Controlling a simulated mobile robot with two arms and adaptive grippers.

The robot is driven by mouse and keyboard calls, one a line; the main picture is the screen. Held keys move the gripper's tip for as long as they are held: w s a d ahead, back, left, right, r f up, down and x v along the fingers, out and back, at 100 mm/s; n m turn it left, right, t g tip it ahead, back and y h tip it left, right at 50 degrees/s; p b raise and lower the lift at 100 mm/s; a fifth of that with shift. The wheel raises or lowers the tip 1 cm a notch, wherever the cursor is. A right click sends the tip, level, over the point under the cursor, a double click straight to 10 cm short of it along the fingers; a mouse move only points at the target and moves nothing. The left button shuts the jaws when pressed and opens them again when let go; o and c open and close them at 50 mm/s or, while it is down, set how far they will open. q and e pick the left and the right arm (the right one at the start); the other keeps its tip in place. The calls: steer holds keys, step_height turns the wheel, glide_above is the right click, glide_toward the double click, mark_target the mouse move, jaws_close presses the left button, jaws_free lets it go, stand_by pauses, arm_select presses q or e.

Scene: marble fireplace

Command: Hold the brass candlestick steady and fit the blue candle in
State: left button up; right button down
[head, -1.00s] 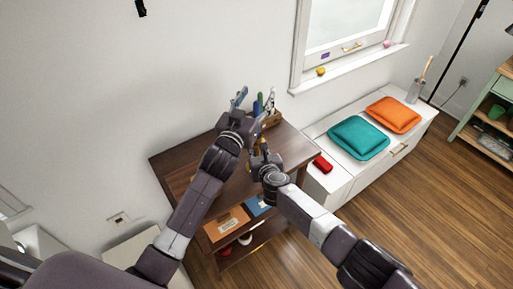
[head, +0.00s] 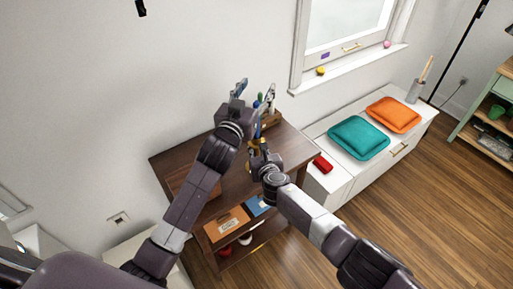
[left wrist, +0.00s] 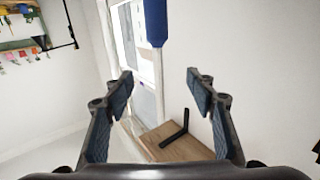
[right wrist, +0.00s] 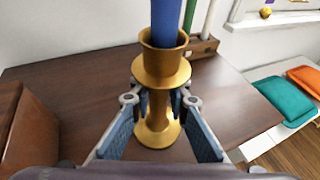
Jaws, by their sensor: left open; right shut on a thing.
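The brass candlestick (right wrist: 150,125) stands upright on the dark wooden cabinet top. My right gripper (right wrist: 162,100) is shut on its stem, below the cup; it also shows in the head view (head: 258,152). The blue candle (right wrist: 165,18) rises from the candlestick's cup in the right wrist view, its lower end inside the mouth; how deep it sits is hidden. My left gripper (head: 253,90) is above the candlestick, fingers spread wide and apart. In the left wrist view, part of the blue candle (left wrist: 155,22) shows at the top, beyond the open fingers, with nothing between the pads.
A wooden rack (right wrist: 205,45) with green and white candles stands behind the candlestick. A brown box (right wrist: 25,130) is at left on the cabinet top (right wrist: 85,80). A white bench with teal (head: 358,138) and orange (head: 393,115) cushions is at right.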

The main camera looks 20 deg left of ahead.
steer(key=c, duration=1.8)
jaws_free()
steer(key=shift+o, duration=0.2)
